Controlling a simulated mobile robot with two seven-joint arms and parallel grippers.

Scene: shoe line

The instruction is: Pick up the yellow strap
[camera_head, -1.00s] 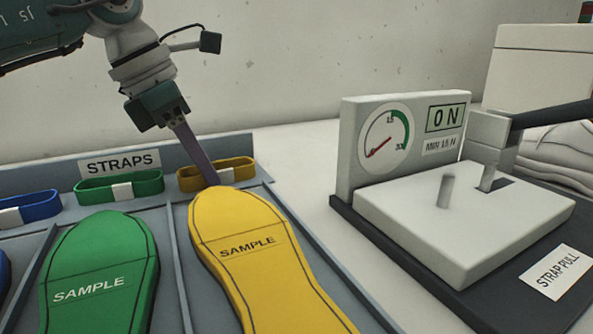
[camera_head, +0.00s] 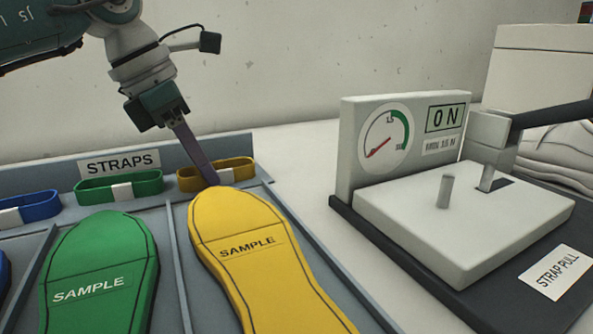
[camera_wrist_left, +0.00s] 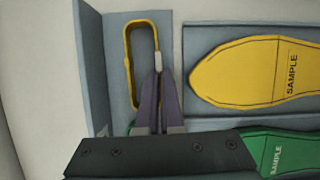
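The yellow strap (camera_head: 236,172) is an upright loop with a white tag. It stands in the right-hand compartment of the STRAPS rack (camera_head: 112,218), behind the yellow SAMPLE sole (camera_head: 243,222). In the left wrist view the strap (camera_wrist_left: 128,64) is a long loop seen from above, with its white tag (camera_wrist_left: 158,62) at my fingertips. My left gripper (camera_head: 214,183) reaches down from the upper left. Its purple fingers (camera_wrist_left: 160,73) are close together at the tagged side of the loop and look closed on it. In the head view they partly hide the tag. My right gripper is not in view.
A green strap (camera_head: 150,184) and a blue strap (camera_head: 38,206) stand left of the yellow one. A green sole (camera_head: 95,262) lies in front. The STRAP PULL tester (camera_head: 460,225) stands at the right, with a gauge and a post. Bare table lies between it and the rack.

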